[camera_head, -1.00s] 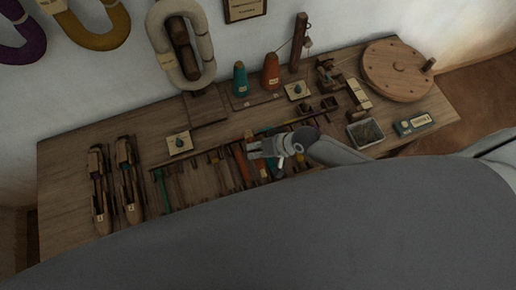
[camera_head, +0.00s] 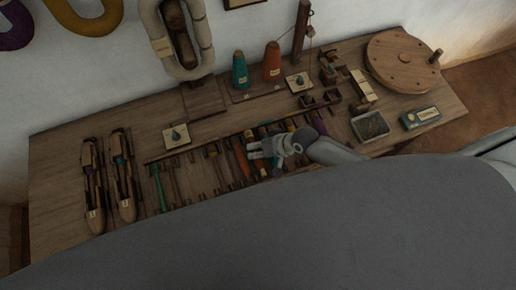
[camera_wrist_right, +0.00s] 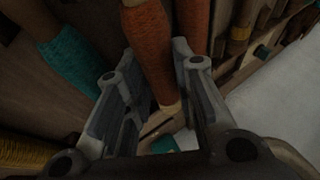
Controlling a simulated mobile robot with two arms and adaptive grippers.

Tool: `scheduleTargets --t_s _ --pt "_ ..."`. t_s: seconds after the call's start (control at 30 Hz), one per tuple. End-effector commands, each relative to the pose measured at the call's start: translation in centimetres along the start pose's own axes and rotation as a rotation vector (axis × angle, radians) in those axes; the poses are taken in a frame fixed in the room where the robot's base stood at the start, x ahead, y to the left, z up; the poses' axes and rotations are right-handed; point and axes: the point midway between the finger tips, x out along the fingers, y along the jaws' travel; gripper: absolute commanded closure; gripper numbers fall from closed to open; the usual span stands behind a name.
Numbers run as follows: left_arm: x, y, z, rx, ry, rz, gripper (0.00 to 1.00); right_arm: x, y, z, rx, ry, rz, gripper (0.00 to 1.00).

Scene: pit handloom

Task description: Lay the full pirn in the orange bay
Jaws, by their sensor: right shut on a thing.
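My right gripper (camera_head: 252,150) is over the right part of a rack of pirns on the table. In the right wrist view, my right gripper (camera_wrist_right: 153,72) is shut on a wound orange pirn (camera_wrist_right: 148,40), which has a pale tip below its thread. Another orange pirn (camera_wrist_right: 194,20) lies just behind it. An orange pirn also shows in the rack (camera_head: 241,157), just left of the gripper in the head view. I cannot tell which bay is marked orange. My left gripper is not in view.
A teal pirn (camera_wrist_right: 72,60) lies left of the fingers. Two wooden shuttles (camera_head: 91,185) lie at the table's left. Teal (camera_head: 240,70) and orange (camera_head: 272,62) cones stand behind the rack. A metal tray (camera_head: 370,126) and round wooden wheel (camera_head: 402,62) are at right.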

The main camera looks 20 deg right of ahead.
Motion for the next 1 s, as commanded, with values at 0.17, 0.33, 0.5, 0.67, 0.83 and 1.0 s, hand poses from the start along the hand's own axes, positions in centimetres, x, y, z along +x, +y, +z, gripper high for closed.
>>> scheduleTargets --t_s 0.17,0.33,0.5,0.67,0.83,1.0 --pt "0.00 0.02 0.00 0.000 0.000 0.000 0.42 -0.01 -0.01 -0.02 0.000 0.000 0.000 0.66" --pt "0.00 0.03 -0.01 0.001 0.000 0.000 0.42 -0.01 0.04 -0.01 0.000 0.000 0.001 0.51" --pt "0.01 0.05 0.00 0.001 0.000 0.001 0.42 0.01 0.14 0.05 0.000 -0.001 0.003 0.51" --pt "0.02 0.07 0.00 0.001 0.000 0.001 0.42 0.03 0.24 0.14 0.000 -0.003 0.005 0.38" --pt "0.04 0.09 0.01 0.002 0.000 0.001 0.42 0.05 0.38 0.23 0.000 -0.005 0.008 0.38" --pt "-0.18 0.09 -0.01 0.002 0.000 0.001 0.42 -0.11 0.38 0.25 0.001 -0.007 0.010 0.38"
